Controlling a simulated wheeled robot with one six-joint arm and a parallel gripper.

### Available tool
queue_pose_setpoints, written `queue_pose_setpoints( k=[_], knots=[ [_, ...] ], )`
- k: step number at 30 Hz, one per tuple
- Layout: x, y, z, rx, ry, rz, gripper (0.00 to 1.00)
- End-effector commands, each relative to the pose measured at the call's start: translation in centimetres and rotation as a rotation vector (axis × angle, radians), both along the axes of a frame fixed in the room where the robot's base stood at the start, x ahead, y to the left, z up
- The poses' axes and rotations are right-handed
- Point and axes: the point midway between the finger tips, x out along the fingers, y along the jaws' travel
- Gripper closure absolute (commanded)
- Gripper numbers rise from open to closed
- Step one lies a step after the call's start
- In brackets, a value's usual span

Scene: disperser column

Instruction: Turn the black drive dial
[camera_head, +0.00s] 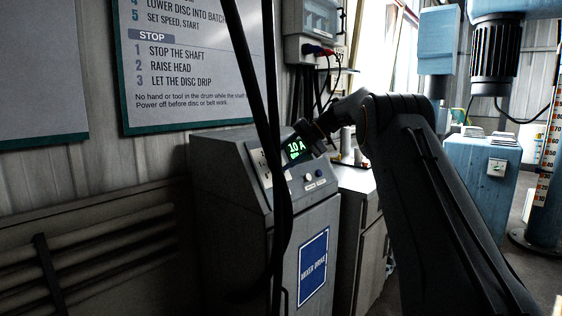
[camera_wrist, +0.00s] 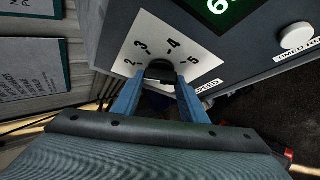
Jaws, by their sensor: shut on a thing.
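The black drive dial (camera_wrist: 160,70) sits on a white plate (camera_wrist: 128,48) with numbers 2 to 5 visible, in the wrist view. My gripper (camera_wrist: 158,82) has its two blue fingers on either side of the dial and is shut on it. The fingers and dial hide the lower part of the scale, and I cannot tell which number the dial points to. In the head view my gripper (camera_head: 308,138) is at the sloped panel of the grey drive cabinet (camera_head: 235,190), and the dial is hidden there.
Right of the dial is a white button (camera_wrist: 297,36). A dark cable hangs in front of the cabinet. A bench (camera_head: 357,181) adjoins it on the right; a blue machine (camera_head: 490,165) stands farther right.

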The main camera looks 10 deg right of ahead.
Motion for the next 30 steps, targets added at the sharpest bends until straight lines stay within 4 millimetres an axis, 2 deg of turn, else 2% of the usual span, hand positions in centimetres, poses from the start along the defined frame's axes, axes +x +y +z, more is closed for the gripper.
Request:
queue_pose_setpoints(
  k=[9, 10, 13, 23, 30],
  knots=[
    [-0.1, 0.1, -0.2, 0.0, 0.005, 0.004, 0.83],
    [-0.1, 0.1, -0.2, 0.0, 0.005, 0.004, 0.58],
    [-0.1, 0.1, -0.2, 0.0, 0.004, 0.003, 0.42],
    [0.0, -0.2, 0.1, -0.001, 0.001, 0.001, 0.42],
    [-0.5, -2.7, 2.0, -0.001, 0.0, 0.0, 0.42]
  ],
)
